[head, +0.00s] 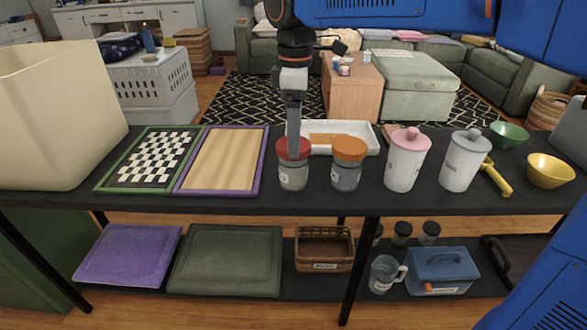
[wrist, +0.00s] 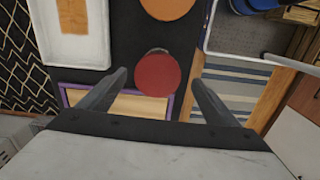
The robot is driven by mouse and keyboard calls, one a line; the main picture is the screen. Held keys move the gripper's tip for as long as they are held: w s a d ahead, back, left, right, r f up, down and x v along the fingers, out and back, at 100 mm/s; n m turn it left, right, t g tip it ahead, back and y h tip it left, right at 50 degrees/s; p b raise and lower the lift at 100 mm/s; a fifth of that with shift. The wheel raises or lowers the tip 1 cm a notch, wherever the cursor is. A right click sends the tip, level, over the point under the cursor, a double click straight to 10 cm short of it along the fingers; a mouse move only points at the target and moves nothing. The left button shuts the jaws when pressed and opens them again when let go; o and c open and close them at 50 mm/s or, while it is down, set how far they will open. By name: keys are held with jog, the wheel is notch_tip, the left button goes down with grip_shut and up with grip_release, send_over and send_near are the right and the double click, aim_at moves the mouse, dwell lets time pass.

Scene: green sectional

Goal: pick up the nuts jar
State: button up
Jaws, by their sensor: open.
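Two glass jars stand side by side on the black tabletop in the head view: a red-lidded jar (head: 293,177) and an orange-lidded jar (head: 346,178). Their labels are too small to read, so I cannot tell which holds nuts. My gripper (head: 293,150) points down at the red-lidded jar. In the wrist view, the red lid (wrist: 158,76) lies between the spread fingers of my gripper (wrist: 160,80), with a gap on each side. The jar's body is hidden beneath its lid there. The orange lid (wrist: 167,8) is partly cut off at the top, outside the fingers.
A purple-framed wooden board (head: 222,160) lies left of the jars. A white tray (head: 368,141) is behind them. A pink-lidded canister (head: 404,165) and a grey-lidded canister (head: 463,165) stand to the right. A large cream bin (head: 60,120) fills the table's left end.

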jog(key=shift+w+a+f, duration=0.1)
jog(key=shift+f, duration=1.3)
jog(key=shift+w+a+f, duration=0.1)
jog(key=shift+f, duration=1.25)
jog(key=shift+c, duration=0.3)
jog(key=c, duration=1.5)
jog(key=shift+o, duration=0.2)
jog(key=shift+r, duration=0.1)
notch_tip(320, 180, up, 18)
jog(key=n, duration=0.5)
jog(key=shift+n, duration=0.4)
